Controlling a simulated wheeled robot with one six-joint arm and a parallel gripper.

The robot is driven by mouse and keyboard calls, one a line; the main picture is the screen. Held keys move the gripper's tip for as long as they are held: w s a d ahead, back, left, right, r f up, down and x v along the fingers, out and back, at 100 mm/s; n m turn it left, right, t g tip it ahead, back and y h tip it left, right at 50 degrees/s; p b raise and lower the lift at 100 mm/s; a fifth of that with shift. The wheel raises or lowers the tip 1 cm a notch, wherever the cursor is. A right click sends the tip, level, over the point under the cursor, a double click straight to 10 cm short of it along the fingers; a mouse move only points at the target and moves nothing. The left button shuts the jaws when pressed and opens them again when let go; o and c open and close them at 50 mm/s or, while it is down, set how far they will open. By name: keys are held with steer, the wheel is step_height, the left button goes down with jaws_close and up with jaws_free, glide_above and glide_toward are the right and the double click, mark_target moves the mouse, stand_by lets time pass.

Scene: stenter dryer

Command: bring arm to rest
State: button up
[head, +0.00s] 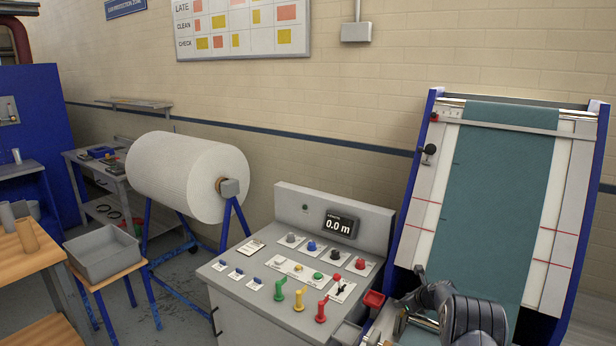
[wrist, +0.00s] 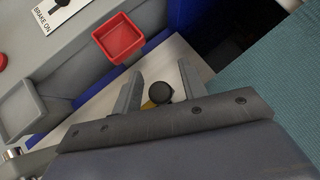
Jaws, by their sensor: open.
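My gripper (wrist: 159,84) shows in the wrist view with its two grey fingers spread apart. A round black knob (wrist: 160,92) with a yellowish part beside it shows between the fingers. Both fingers look clear of the knob, but I cannot tell its depth. In the head view my dark arm is at the lower right, in front of the foot of the sloping frame with teal cloth (head: 495,190). My fingertips cannot be made out clearly there.
A grey control console (head: 250,305) with knobs, levers and a 0.0 m display stands left of my arm. A red tray (head: 373,299) sits close by; it also shows in the wrist view (wrist: 118,38). A large white roll (head: 185,175) stands further left.

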steer(key=b+v, duration=0.3)
steer(key=v, duration=0.7)
steer(key=p+x, duration=0.2)
steer(key=x, duration=0.8)
steer(key=shift+w+f, duration=0.15)
steer(key=shift+f, duration=0.1)
steer(key=t+b, duration=0.1)
steer(key=b, duration=0.3)
steer(key=shift+s+a+r+n+t+h, duration=0.15)
steer(key=shift+s+r+n+t+h, duration=0.05)
steer(key=shift+r+n+t+h, duration=0.2)
steer(key=shift+r+b, duration=0.1)
steer(key=shift+b, duration=0.75)
steer(key=t+b, duration=0.1)
steer(key=b, duration=0.5)
steer(key=r+n+t+b, duration=0.1)
steer(key=b, duration=0.5)
steer(key=s+t+h+b, duration=0.1)
steer(key=b, duration=0.5)
steer(key=shift+a+r+n, duration=0.3)
steer(key=shift+a, duration=0.05)
steer(key=shift+s+a+r+t+b, duration=0.15)
steer(key=shift+r+t+b, duration=0.25)
steer(key=shift+b, duration=0.6)
